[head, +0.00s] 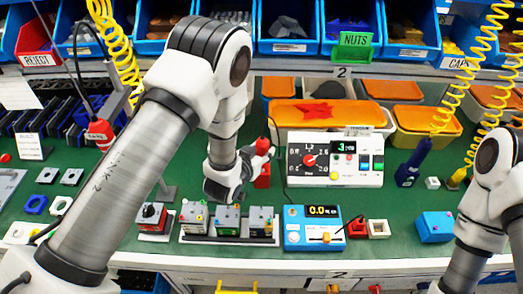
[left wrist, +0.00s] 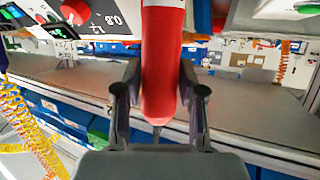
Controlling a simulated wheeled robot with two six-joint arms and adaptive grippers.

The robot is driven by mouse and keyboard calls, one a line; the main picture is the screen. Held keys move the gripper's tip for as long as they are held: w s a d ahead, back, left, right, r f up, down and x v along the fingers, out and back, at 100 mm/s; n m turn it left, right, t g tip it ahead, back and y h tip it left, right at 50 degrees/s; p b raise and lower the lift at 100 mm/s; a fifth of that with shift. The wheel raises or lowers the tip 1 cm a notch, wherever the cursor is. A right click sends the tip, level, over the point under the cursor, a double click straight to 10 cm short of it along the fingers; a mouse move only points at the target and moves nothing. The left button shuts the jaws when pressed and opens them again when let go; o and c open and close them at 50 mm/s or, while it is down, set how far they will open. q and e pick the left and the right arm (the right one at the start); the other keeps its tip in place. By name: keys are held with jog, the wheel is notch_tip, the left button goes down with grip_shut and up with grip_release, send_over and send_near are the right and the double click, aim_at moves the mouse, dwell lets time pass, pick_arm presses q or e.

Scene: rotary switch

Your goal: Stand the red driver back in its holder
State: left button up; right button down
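The red driver (head: 263,172) is upright above the bench, in front of the dial panel at the middle of the head view. My left gripper (head: 254,160) is at its upper body. In the left wrist view the driver's red body (left wrist: 162,65) lies between the two fingers (left wrist: 160,95), which close against its sides, and its thin dark tip shows below. I cannot make out the driver's holder for certain. My right arm shows at the right edge, but its gripper is outside the picture.
Switch units (head: 229,222) and a blue meter (head: 312,230) lie in front. A red tool (head: 100,132) hangs at left; a blue driver (head: 412,164) stands at right.

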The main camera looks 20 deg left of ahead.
pick_arm(q)
jog(key=shift+o, duration=1)
jog(key=v, duration=1.2)
jog(key=shift+f, duration=0.1)
